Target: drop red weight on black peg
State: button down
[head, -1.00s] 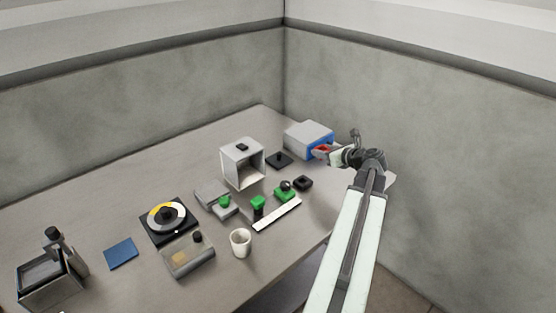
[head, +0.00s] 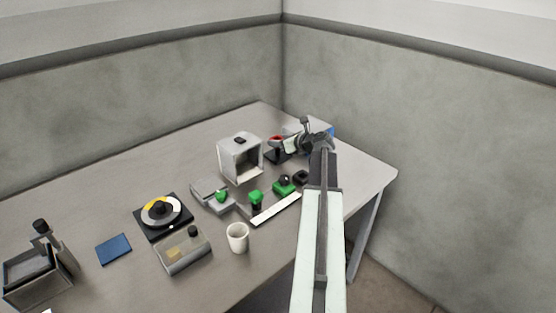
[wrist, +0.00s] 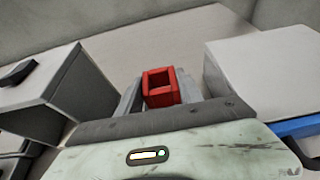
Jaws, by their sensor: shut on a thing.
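The red weight is a square block with an opening through it. In the wrist view the weight (wrist: 161,97) sits between the two fingers of my gripper (wrist: 160,90), which is shut on it. In the head view the red weight (head: 276,139) shows at the tip of my gripper (head: 281,145). The black peg's base (head: 271,157) shows partly just below the weight in the head view. My gripper hides the rest, and the peg itself cannot be made out. The weight appears raised above the base.
A white open-fronted box (head: 240,158) stands left of my gripper, and a white-and-blue box (head: 292,127) behind it to the right. The table's right end is clear.

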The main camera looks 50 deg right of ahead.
aim_at(279, 150)
jog(key=shift+f, duration=0.25)
notch_tip(279, 150, down, 4)
jog(key=b, duration=0.3)
jog(key=shift+b, duration=0.4)
jog(key=shift+r, duration=0.25)
jog(key=shift+f, duration=0.2)
jog(key=c, duration=0.8)
grip_release()
jog(key=shift+o, duration=0.2)
jog(key=shift+r, duration=0.1)
